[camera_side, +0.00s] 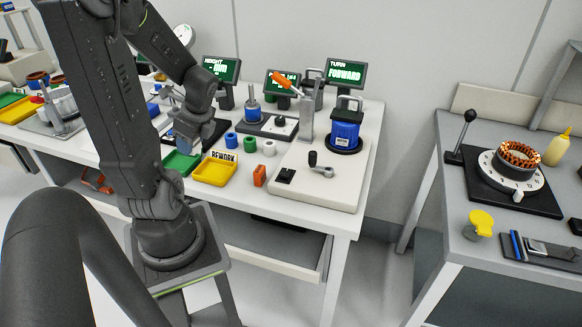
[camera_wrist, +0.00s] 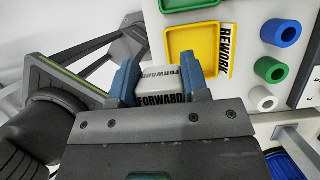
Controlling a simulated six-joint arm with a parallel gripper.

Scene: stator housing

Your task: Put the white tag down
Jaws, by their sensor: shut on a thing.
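The white tag (camera_wrist: 160,78) has dark lettering that reads FORWARD. In the wrist view it sits between the two blue fingers of my gripper (camera_wrist: 158,72), which is shut on it. In the side view my gripper (camera_side: 186,142) is over the front part of the white bench, near the green tray (camera_side: 182,163) and the yellow tray (camera_side: 214,173). The tag cannot be made out in the side view. In the wrist view the yellow tray (camera_wrist: 193,54) lies just beyond the fingers and looks empty.
Blue (camera_side: 231,140), green (camera_side: 250,144) and white (camera_side: 269,148) rings stand right of the trays. Screens (camera_side: 345,74) stand at the back; one reads FORWARD.

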